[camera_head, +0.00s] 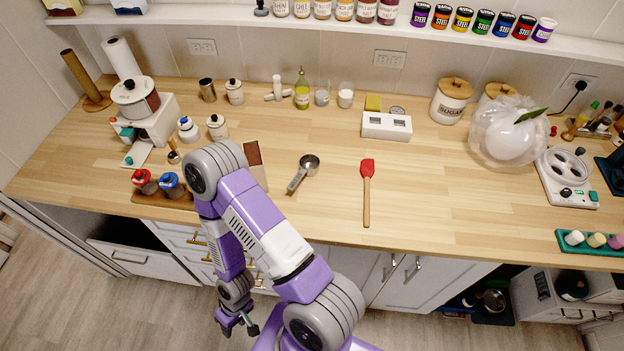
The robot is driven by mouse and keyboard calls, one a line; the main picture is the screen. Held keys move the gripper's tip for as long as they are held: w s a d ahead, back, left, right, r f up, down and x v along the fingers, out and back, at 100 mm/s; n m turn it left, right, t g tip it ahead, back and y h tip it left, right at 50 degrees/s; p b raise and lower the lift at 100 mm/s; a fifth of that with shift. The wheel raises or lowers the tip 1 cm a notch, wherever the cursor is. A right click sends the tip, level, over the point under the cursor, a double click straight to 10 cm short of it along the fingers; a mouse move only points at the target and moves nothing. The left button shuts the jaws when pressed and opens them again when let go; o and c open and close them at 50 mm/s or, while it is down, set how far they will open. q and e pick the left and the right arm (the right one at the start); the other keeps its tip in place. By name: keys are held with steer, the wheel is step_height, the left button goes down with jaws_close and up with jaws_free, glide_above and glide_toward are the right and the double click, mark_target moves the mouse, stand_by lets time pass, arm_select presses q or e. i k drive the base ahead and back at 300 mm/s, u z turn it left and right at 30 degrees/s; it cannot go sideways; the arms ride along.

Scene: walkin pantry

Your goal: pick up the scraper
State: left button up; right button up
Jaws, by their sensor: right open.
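The scraper (367,194) has a red head and a wooden handle. It lies flat on the wooden counter (440,200), right of the picture's middle, with its head toward the wall and its handle toward the front edge. My right gripper (240,329) is open and empty. It hangs low in front of the cabinets, below the counter and well to the left of the scraper. My left gripper is not in view.
A metal measuring scoop (303,173) lies left of the scraper. My raised elbow hides part of the counter near a brown block (253,153). The counter right of the scraper is clear.

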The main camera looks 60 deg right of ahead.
mark_target(368, 165)
steer(key=u, duration=0.2)
steer(key=k, duration=0.65)
steer(key=z, duration=1.5)
